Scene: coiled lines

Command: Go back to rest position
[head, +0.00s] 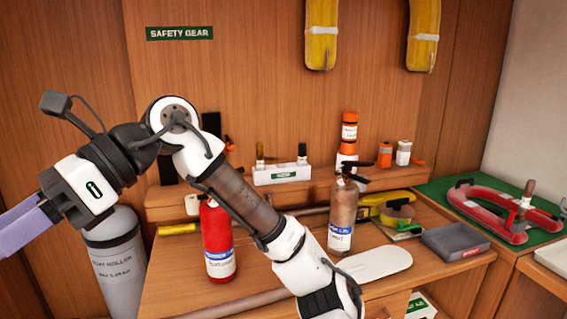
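My gripper (22,228) is at the left edge of the head view. Its lilac fingers point left and down, and their tips run out of the frame. Whether they are open or shut, or hold anything, does not show. My white and dark arm rises from the bottom right, bends high at the left of the bench, and folds down to the gripper. The gripper is well left of the bench items and apart from them.
A wooden bench (180,285) holds a red extinguisher (217,238), a brownish extinguisher (342,215) and a grey tray (455,241). A grey cylinder (115,262) stands below my wrist. A red clamp-like ring (490,222) lies on a green mat (437,190) at right.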

